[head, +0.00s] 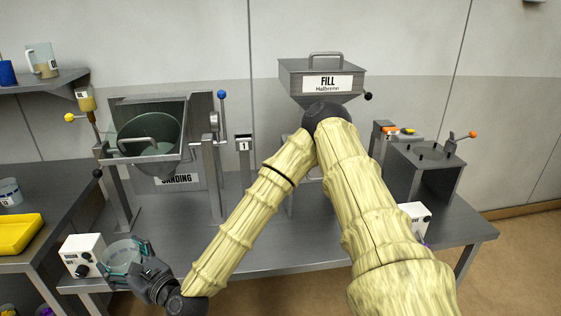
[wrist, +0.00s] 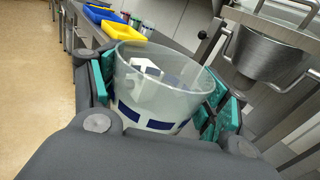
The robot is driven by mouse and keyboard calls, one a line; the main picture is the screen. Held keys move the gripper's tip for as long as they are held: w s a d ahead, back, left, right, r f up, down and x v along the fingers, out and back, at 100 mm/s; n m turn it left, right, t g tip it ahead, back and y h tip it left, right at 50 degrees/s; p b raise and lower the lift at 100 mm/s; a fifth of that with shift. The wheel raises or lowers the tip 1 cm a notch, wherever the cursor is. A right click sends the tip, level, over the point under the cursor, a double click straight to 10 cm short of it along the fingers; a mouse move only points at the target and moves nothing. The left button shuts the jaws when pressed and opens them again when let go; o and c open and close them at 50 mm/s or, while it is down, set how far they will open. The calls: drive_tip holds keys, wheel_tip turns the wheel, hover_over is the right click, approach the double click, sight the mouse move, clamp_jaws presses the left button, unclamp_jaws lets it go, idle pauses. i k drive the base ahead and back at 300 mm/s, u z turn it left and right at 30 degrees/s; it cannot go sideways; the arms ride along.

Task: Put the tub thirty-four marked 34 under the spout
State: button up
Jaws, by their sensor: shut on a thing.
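My gripper (head: 138,262) is at the lower left in the head view, by the front left corner of the steel bench. It is shut on a clear tub (head: 119,254), with its teal pads on either side. In the wrist view, my gripper (wrist: 165,98) holds the tub (wrist: 158,72) with its open rim up and tilted in the picture. Dark blue patches show on its side, but no number can be read.
A tilting steel drum (head: 150,135) marked SANDING stands at the bench's left. A white control box (head: 83,256) is beside my gripper. A steel box with an orange-tipped lever (head: 425,172) stands at the right. A yellow tray (head: 20,232) and another tub (head: 9,192) are on the left table.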

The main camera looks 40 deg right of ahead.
sight(310, 202)
drive_tip(key=z, duration=1.15)
drive_tip(key=i, duration=1)
